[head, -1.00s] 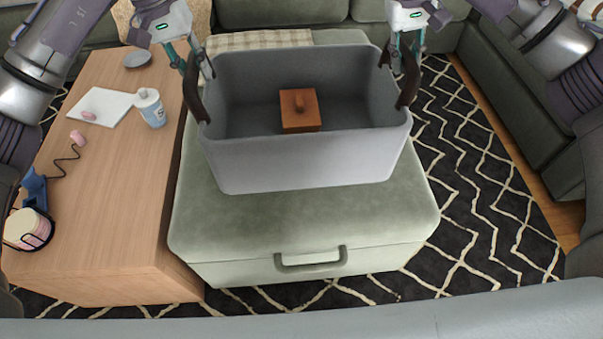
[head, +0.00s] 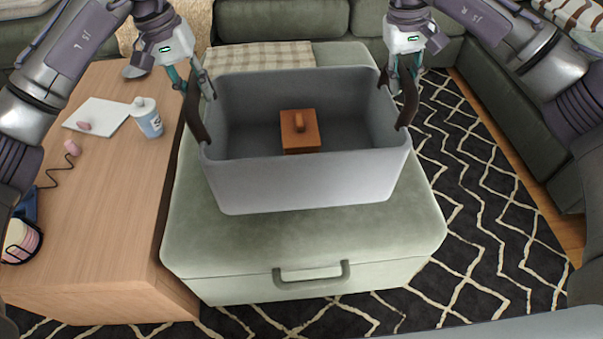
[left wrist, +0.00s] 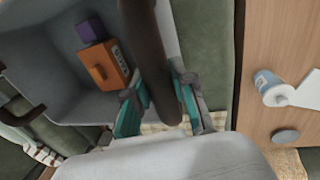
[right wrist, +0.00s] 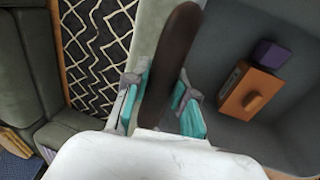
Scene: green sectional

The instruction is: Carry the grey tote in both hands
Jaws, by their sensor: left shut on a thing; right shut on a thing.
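The grey tote (head: 305,183) is over the green ottoman in the head view, upright and roughly level. I cannot tell whether its base touches the ottoman. An orange-brown box with a knob (head: 300,132) lies inside it, with a purple block beside it in the left wrist view (left wrist: 91,31). My left gripper (head: 194,90) is shut on the tote's dark left handle (left wrist: 150,60). My right gripper (head: 402,82) is shut on the dark right handle (right wrist: 168,65).
The green ottoman (head: 300,250) has a front handle. A wooden table (head: 105,210) stands close on the left, with a white-capped bottle (head: 147,118), a notepad (head: 100,113) and small items. Green sofa sections stand behind and right. Patterned rug (head: 470,210) shows at right.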

